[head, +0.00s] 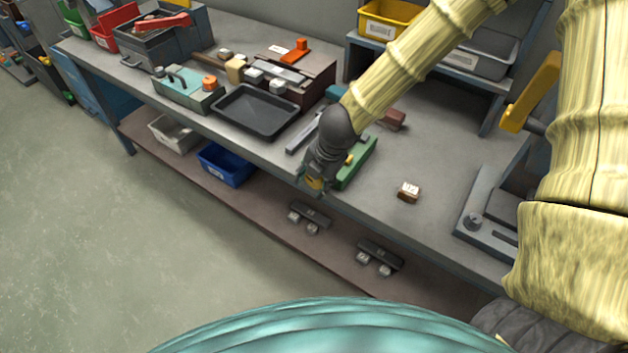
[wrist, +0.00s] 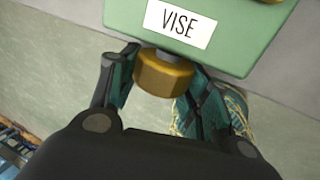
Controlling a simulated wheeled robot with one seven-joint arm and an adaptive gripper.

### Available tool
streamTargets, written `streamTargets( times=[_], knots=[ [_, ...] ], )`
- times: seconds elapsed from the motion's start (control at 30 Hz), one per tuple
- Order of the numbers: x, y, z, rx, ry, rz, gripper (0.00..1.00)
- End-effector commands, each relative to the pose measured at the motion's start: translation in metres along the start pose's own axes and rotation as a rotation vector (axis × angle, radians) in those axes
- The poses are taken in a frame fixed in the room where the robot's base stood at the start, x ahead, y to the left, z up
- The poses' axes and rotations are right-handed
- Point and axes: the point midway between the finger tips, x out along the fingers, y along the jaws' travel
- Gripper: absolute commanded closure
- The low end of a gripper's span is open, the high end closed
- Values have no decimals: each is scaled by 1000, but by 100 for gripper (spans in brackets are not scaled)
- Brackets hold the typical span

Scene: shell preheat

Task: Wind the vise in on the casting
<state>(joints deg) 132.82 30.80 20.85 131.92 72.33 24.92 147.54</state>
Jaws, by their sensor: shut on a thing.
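The green vise (head: 357,162) sits at the front edge of the workbench in the head view, partly hidden behind my wrist. In the wrist view its green body (wrist: 233,55) carries a white label reading VISE. A round orange-brown knob (wrist: 165,77) projects from it on a short grey shaft. My gripper (wrist: 163,68) is shut on this knob, one finger on each side. In the head view my gripper (head: 313,181) is at the vise's front end, over the bench edge. I cannot make out the casting for certain; my arm hides part of the vise.
A dark tray (head: 256,112) lies to the left. A lever-handled machine (head: 488,212) stands at right. A lower shelf (head: 262,206) runs beneath.

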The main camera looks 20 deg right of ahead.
Motion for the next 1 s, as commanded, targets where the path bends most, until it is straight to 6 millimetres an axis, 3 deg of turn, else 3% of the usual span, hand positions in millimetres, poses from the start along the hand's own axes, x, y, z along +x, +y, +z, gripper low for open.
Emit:
streamTargets(
  times=[0.1, 0.13, 0.23, 0.67, 1.0],
  knots=[
    [0, 0, 0, 1, -1, 0, 76],
    [0, 0, 1, 1, -1, 0, 47],
    [0, 0, 0, 0, -1, 0, 30],
    [-4, 0, 0, 0, -1, 0, 30],
    [-36, 1, 1, 0, -2, 2, 30]
  ],
)
